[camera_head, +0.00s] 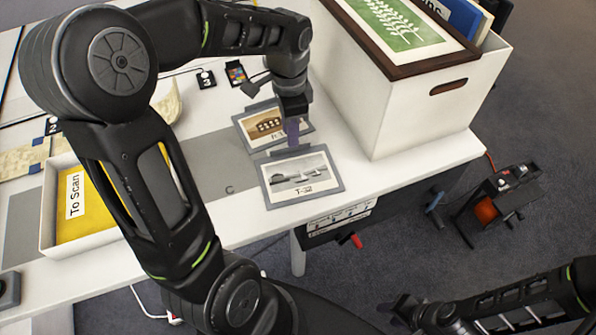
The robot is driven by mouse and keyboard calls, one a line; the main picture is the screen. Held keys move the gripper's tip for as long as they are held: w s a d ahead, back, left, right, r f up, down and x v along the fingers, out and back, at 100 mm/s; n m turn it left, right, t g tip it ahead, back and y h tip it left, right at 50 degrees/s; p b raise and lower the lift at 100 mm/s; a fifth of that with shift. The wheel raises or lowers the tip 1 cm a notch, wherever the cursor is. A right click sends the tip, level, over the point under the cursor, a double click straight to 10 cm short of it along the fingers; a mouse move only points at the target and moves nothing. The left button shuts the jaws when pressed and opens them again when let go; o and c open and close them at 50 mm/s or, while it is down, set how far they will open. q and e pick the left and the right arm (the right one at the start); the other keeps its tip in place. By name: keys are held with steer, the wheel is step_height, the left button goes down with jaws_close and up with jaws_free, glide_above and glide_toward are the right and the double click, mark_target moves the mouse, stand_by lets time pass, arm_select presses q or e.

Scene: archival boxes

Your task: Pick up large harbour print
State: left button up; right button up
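A grey-framed print marked T-32 (302,188) lies flat near the table's front edge. Its grey picture looks like a harbour scene, but the detail is small. A second grey-framed print (262,127) with a brown picture lies just behind it, partly hidden by my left gripper. My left gripper (291,132) points down at the gap between the two prints, close to the T-32 print's back edge. Its purple fingertips overlap in this view, so its opening and any contact are unclear. My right gripper (402,308) is low at the bottom right, off the table, dark and hard to read.
A white box (425,120) with a green framed picture (400,25) on top stands right of the prints. A white To Scan tray (52,215) with yellow lining is at left, partly behind my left arm. A grey mat (212,165) lies between.

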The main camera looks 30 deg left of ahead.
mark_target(298, 173)
arm_select(q)
step_height(298, 173, down, 5)
steer(key=shift+a+f, duration=0.1)
steer(key=shift+c, duration=0.6)
jaws_close()
stand_by(1.3)
